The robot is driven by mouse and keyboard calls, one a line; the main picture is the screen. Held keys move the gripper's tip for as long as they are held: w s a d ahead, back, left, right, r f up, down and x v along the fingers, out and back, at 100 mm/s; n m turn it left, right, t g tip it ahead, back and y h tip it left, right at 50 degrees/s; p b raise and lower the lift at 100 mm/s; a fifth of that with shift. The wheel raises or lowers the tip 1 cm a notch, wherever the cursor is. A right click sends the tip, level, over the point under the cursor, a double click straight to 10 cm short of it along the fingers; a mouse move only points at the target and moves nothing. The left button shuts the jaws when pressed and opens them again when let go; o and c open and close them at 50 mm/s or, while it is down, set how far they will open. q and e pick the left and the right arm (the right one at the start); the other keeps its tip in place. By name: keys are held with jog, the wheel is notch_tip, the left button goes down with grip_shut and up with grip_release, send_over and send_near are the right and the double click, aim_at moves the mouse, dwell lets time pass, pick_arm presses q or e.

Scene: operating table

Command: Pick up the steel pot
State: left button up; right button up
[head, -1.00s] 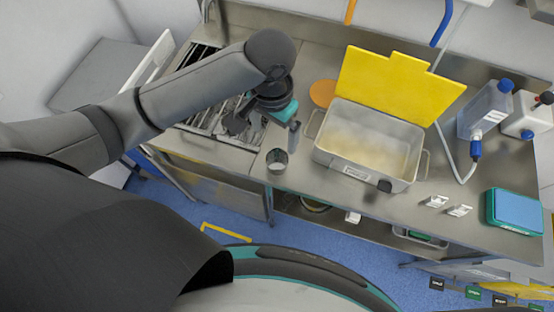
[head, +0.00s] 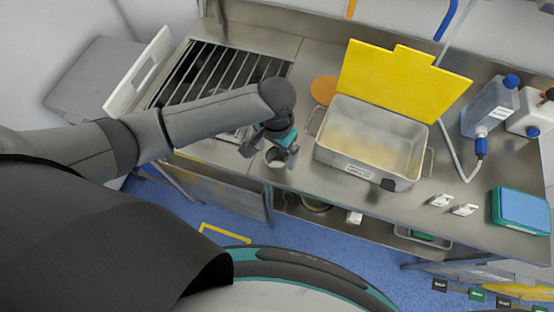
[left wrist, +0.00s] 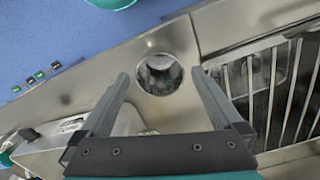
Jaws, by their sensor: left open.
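The steel pot (head: 276,160) is a small, round, open-topped metal cup standing upright near the front edge of the steel worktop. It also shows in the left wrist view, where the pot (left wrist: 160,84) lies between and just beyond the fingertips. My left gripper (head: 284,146) is open and close above the pot, partly covering it in the head view. In the left wrist view my left gripper (left wrist: 161,73) has its fingers spread either side of the pot's outline. I cannot tell how far above the rim they are. My right gripper is not in view.
A steel basin (head: 325,150) with a raised yellow lid (head: 395,80) stands just right of the pot. A slatted rack (head: 225,70) lies behind left. White clips (head: 441,200), a blue-teal box (head: 520,209) and bottles (head: 490,105) are farther right. The worktop's front edge is close.

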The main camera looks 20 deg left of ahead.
aim_at(277, 161)
pick_arm(q)
jog(key=shift+w+f, duration=0.1)
jog(key=shift+f, duration=1.35)
jog(key=c, duration=1.2)
jog(key=shift+r, duration=0.1)
jog(key=shift+c, duration=0.2)
